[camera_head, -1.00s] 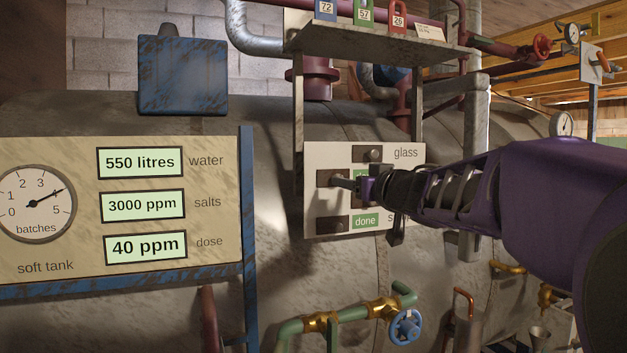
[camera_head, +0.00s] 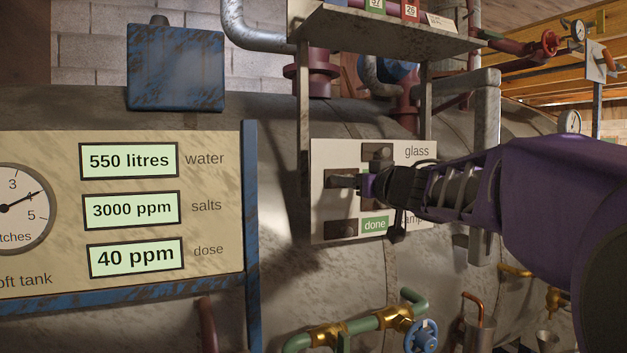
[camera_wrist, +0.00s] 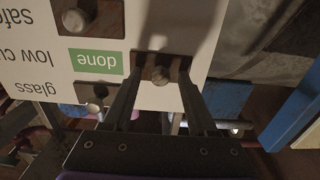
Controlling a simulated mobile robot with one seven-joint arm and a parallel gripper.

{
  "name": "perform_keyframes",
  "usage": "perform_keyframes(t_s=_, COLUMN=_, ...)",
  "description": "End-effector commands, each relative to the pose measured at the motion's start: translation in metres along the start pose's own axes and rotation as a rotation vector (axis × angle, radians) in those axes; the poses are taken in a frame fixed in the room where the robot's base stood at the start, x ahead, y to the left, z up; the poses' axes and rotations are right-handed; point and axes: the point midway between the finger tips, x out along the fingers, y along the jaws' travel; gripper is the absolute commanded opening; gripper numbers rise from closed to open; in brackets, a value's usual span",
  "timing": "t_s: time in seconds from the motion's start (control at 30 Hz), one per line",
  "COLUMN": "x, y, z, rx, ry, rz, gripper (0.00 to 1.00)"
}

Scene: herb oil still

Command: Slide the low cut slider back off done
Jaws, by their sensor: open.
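The low cut slider, a dark plate with a round knob (camera_wrist: 160,76), shows in the wrist view at one end of its row. The green "done" tag (camera_wrist: 95,62) of that row is uncovered beside it. My gripper (camera_wrist: 157,80) is open, with one finger on each side of the knob. I cannot tell whether either finger touches it. In the head view my gripper (camera_head: 352,183) is at the left part of the white slider panel (camera_head: 322,155). My wrist hides most of the "low cut" row there.
The glass slider (camera_head: 377,153) is just above my gripper, and another row with a green "done" tag (camera_head: 375,224) is below. A metal shelf (camera_head: 385,30) overhangs the panel. A gauge board (camera_head: 215,250) stands left, and a blue valve wheel (camera_head: 422,337) sits below.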

Motion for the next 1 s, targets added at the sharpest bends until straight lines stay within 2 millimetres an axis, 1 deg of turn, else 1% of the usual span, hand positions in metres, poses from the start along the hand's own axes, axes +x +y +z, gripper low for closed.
perform_keyframes(t_s=0.1, x=-0.0001, y=0.0000, z=-0.0002, rx=0.000, ry=0.000, rz=0.000, gripper=0.58)
perform_keyframes(t_s=0.13, x=-0.0001, y=-0.0001, z=-0.0002, rx=0.000, ry=0.000, rz=0.000, gripper=0.57)
perform_keyframes(t_s=0.27, x=0.0000, y=-0.0002, z=-0.0001, rx=0.000, ry=0.000, rz=0.000, gripper=0.33)
perform_keyframes(t_s=0.3, x=0.0000, y=-0.0002, z=-0.0001, rx=0.000, ry=0.000, rz=0.000, gripper=0.26)
perform_keyframes(t_s=0.37, x=0.0000, y=-0.0002, z=-0.0001, rx=0.000, ry=0.000, rz=0.000, gripper=0.15)
perform_keyframes(t_s=0.4, x=0.0000, y=-0.0002, z=-0.0001, rx=0.000, ry=0.000, rz=0.000, gripper=0.08)
perform_keyframes(t_s=0.43, x=0.0001, y=-0.0002, z=0.0000, rx=0.000, ry=0.000, rz=0.000, gripper=0.03)
perform_keyframes(t_s=0.47, x=0.0001, y=-0.0002, z=0.0000, rx=0.000, ry=0.000, rz=0.000, gripper=0.00)
perform_keyframes(t_s=1.0, x=0.0002, y=-0.0004, z=0.0000, rx=0.000, ry=0.000, rz=-0.001, gripper=0.00)
